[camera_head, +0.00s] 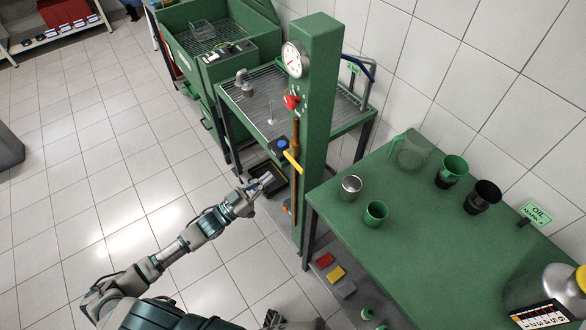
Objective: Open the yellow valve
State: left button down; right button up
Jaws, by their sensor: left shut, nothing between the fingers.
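The yellow valve handle (292,161) is a short yellow lever on the front of a tall green post (315,120). It slants down to the right from beside a blue knob (282,145). My left gripper (270,178) is shut and empty. In the picture it is just below and left of the yellow handle, with a small gap between them. My right gripper is not clearly visible.
A red knob (291,102) and a round gauge (294,60) sit higher on the post. A green table (420,230) with cups and a jug stands to the right. A grated green bench (245,105) is behind.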

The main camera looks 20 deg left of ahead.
pick_arm(q)
jog(key=shift+w+a, duration=0.1)
jog(key=shift+a, duration=0.05)
jog(key=p+x, duration=0.1)
jog(key=x, duration=0.9)
jog(key=shift+f, duration=2.1)
pick_arm(e)
jog(key=shift+s+d+f, duration=0.1)
jog(key=shift+s, duration=0.55)
jog(key=shift+s+d+f, duration=0.1)
jog(key=shift+s, duration=0.55)
pick_arm(q)
jog(key=shift+f, duration=0.1)
pick_arm(e)
jog(key=shift+f, duration=0.1)
